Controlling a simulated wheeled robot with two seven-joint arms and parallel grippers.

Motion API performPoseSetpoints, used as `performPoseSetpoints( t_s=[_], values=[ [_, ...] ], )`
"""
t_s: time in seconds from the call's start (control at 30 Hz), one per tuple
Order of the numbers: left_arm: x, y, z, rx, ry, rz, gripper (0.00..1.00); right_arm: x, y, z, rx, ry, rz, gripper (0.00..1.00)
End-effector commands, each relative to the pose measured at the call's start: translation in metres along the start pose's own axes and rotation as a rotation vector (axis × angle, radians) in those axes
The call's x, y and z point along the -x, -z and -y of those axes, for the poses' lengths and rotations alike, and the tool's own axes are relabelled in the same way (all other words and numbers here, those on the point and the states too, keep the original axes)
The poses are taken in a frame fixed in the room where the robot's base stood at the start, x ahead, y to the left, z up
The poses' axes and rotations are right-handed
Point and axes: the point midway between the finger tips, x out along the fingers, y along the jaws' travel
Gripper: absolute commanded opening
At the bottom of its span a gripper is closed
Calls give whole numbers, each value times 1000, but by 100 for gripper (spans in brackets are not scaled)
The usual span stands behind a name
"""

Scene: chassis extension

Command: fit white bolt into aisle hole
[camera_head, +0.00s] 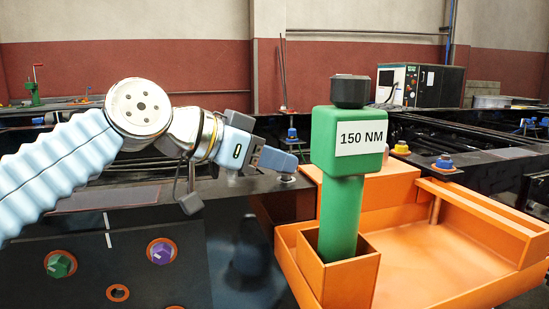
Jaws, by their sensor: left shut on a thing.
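My left gripper (282,161) reaches in from the left over the dark chassis (150,195), its blue fingers pointing right. An empty hole with an orange ring (118,292) shows in the chassis's front face at the lower left; I cannot tell whether this is the aisle hole. My right gripper is not in view.
A green bolt (60,264) and a purple bolt (161,252) sit in the front face. A green tool marked 150 NM (341,205) stands upright in an orange holder (340,285), close right of the gripper. An orange tray (450,265) lies beyond. Blue (446,161) and yellow (401,147) bolts stand behind.

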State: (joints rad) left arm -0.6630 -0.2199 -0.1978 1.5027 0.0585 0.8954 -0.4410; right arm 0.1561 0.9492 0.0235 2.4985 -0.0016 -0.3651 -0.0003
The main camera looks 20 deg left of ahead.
Motion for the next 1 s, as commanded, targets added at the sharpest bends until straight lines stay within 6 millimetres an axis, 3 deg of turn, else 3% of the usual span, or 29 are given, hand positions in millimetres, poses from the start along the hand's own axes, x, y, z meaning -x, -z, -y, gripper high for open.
performPoseSetpoints(
  t_s=[0.5,0.53,0.7,1.0],
  values=[
    [-6,-13,1,0,2,1,0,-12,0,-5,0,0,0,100],
    [-5,-13,1,0,2,1,28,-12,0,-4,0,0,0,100],
    [-6,-13,1,0,2,2,54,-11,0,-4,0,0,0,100],
    [-6,-13,2,0,3,4,56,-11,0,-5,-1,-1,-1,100]
  ],
)
